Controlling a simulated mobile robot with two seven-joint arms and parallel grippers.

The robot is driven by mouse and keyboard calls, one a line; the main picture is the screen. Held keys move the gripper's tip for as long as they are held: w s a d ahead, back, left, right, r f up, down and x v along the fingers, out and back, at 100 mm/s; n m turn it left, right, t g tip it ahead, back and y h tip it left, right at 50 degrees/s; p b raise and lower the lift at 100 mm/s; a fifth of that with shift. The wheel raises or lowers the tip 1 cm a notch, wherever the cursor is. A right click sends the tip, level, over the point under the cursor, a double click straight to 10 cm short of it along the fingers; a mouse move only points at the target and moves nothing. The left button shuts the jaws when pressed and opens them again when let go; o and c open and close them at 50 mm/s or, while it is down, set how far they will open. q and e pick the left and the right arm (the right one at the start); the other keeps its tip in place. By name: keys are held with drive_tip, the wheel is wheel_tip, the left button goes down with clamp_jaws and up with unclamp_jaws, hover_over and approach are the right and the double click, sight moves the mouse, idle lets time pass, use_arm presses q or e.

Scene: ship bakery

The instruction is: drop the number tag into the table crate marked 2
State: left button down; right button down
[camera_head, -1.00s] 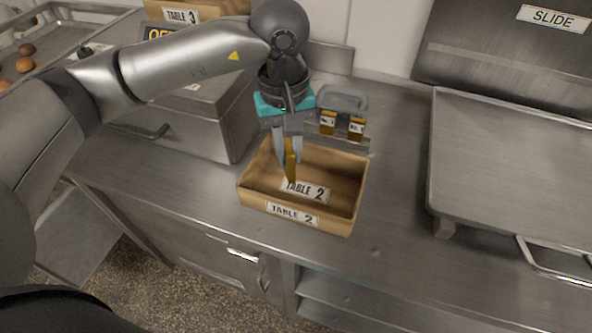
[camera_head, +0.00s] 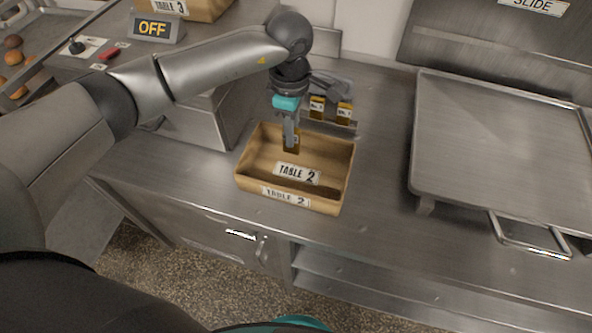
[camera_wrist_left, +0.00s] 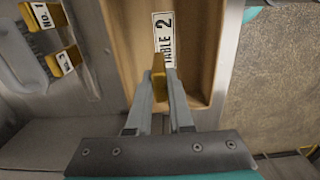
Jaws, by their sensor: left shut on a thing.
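The crate marked TABLE 2 (camera_head: 247,178) is an open wooden box on the steel counter, with a label on its front and another inside. My left gripper (camera_head: 291,138) points down over the back part of the crate. It is shut on a brass number tag (camera_head: 291,145), which hangs upright between the fingers. In the left wrist view the tag (camera_wrist_left: 159,75) shows between the fingertips with the crate floor (camera_wrist_left: 200,50) beyond it. The tag's number cannot be read. My right gripper is not in view.
A rack behind the crate holds two more brass tags, one (camera_head: 317,106) beside the other (camera_head: 344,112). A crate marked TABLE 3 (camera_head: 200,8) and an OFF sign (camera_head: 153,28) stand at the back left. A metal tray (camera_head: 500,140) is at right.

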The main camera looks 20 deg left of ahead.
use_arm(q)
drive_tip(key=shift+f+b, duration=0.7)
drive_tip(key=shift+f, duration=0.8)
drive_tip(key=c, duration=0.7)
unclamp_jaws()
drive_tip(key=shift+c, duration=0.2)
wheel_tip(320, 180, up, 15)
drive_tip(key=shift+r+b, duration=0.15)
drive_tip(key=shift+b, duration=0.15)
